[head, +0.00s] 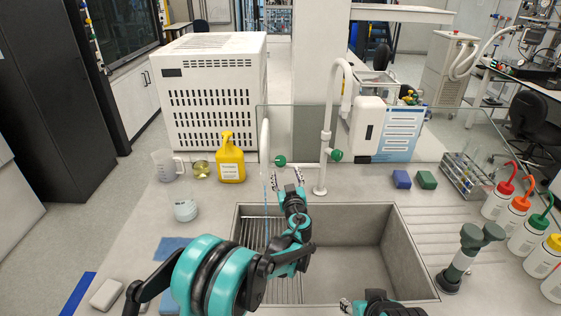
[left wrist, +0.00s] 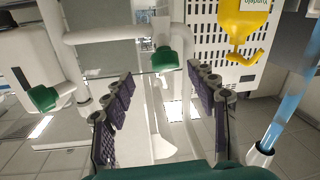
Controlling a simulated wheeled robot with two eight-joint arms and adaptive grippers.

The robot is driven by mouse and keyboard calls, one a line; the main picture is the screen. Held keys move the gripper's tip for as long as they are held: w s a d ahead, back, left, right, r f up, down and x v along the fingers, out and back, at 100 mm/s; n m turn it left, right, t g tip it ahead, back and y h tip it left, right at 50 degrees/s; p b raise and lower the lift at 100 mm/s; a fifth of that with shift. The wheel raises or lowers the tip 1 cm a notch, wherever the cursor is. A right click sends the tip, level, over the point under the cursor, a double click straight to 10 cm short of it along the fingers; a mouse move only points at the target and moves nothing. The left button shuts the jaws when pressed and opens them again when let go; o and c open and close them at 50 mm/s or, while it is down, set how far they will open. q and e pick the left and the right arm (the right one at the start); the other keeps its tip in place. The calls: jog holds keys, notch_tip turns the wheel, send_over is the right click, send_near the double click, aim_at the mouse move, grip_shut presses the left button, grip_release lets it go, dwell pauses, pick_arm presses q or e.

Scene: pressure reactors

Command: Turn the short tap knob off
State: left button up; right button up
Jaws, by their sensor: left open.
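The short tap (head: 265,140) has a green knob (head: 281,161) on its right side, and a thin bluish stream of water (head: 265,190) runs from its spout. My left gripper (head: 287,178) is open just in front of and below this knob. In the left wrist view, which looks upside down, the short tap's knob (left wrist: 166,60) shows between and beyond the open fingers (left wrist: 160,80), seemingly not touched. The stream (left wrist: 292,105) shows at the right there. My right gripper (head: 346,304) is only partly in view at the bottom, its fingers mostly hidden.
The tall tap (head: 327,110) with its own green knob (head: 336,155) stands close at the right. The sink (head: 360,216) lies below. A yellow bottle (head: 230,165) and a beaker (head: 166,165) stand left; wash bottles (head: 497,201) stand right. A glass panel rises behind the taps.

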aim_at(281, 163)
pick_arm(q)
jog(key=shift+w+a+r, duration=0.3)
jog(key=shift+w+a, duration=0.15)
jog(key=w, duration=0.2)
jog(key=w+b, duration=0.1)
jog(key=w, duration=0.1)
jog(key=w+a+b, duration=0.1)
jog(key=w, duration=0.1)
jog(key=shift+w, duration=0.5)
jog(key=c, duration=1.2)
